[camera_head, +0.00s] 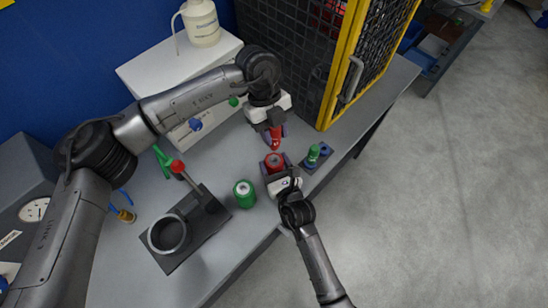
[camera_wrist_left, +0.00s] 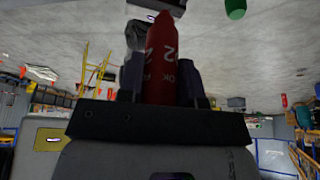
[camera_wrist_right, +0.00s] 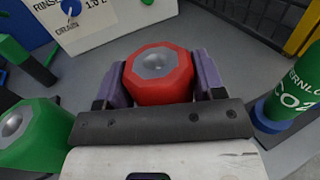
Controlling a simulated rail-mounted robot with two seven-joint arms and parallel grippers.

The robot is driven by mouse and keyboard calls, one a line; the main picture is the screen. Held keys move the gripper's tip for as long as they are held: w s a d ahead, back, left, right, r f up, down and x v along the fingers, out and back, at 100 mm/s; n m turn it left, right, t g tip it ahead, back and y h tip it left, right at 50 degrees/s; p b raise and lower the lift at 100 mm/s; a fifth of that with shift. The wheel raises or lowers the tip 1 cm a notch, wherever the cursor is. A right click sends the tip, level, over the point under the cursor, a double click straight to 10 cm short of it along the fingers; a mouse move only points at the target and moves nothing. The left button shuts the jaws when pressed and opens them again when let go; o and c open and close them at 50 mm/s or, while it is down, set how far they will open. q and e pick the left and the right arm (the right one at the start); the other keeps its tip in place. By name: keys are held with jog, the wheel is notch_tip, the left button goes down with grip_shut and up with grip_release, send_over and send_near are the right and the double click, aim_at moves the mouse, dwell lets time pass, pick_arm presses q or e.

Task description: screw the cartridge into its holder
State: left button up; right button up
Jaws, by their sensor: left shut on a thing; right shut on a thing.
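My left gripper (camera_head: 274,132) is shut on a red cartridge (camera_wrist_left: 162,68) with white lettering. The cartridge (camera_head: 275,144) points down toward the red holder, apart from it as far as I can tell. My right gripper (camera_wrist_right: 155,78) is shut on the red holder (camera_wrist_right: 160,82), an eight-sided body with a grey, hollowed top that faces up and looks empty. In the head view this holder (camera_head: 274,162) sits just below the cartridge's tip, with my right gripper around it.
A green holder (camera_head: 244,194) stands on the grey bench, left of my right gripper. A green cartridge (camera_head: 314,154) stands in a dark rack at the right edge. A black stand with a ring (camera_head: 168,234), a white rinse box (camera_head: 155,68) and a yellow-framed cage (camera_head: 345,60) surround the workspace.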

pick_arm(q)
jog(key=shift+w+f, duration=0.1)
jog(key=shift+f, duration=2.2)
jog(key=shift+f, duration=0.1)
jog(key=shift+f, duration=0.8)
jog(key=shift+f, duration=0.55)
